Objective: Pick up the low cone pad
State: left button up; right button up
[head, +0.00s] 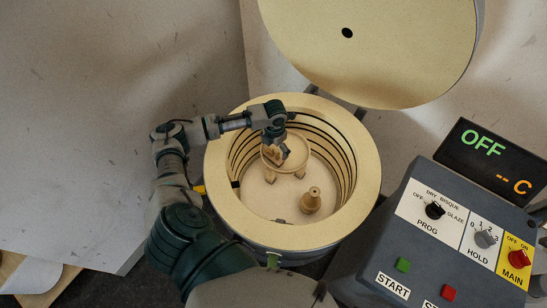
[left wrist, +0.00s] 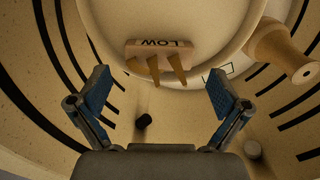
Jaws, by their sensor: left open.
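The low cone pad (left wrist: 160,47) is a small tan block marked LOW, with several pointed cones on it. It rests on a round pale shelf (left wrist: 105,18) inside the kiln. In the head view the pad (head: 271,153) shows small and partly covered by my gripper. My left gripper (head: 283,153) reaches down into the kiln over this shelf. In the left wrist view the left gripper (left wrist: 161,82) is open, its blue-padded fingers on either side of the pad's width and short of it. Nothing is between the fingers. My right gripper is not in view.
The round kiln (head: 365,170) has a wide rim and grooved inner walls close around my gripper. Its lid (head: 385,60) stands open behind.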

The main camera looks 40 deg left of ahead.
aim_at(273, 157)
pick_arm(q)
jog(key=f, duration=0.4)
jog(key=shift+s+b, duration=0.35)
jog(key=shift+b, duration=0.05)
jog(key=shift+f, duration=0.35)
jog(key=shift+a+f, duration=0.1)
jog(key=shift+a, duration=0.05)
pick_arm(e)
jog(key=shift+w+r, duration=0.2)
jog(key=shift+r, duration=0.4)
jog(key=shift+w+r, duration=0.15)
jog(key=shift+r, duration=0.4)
pick_arm(q)
jog(key=c, duration=0.8)
jog(key=shift+d, duration=0.2)
jog(key=shift+c, duration=0.9)
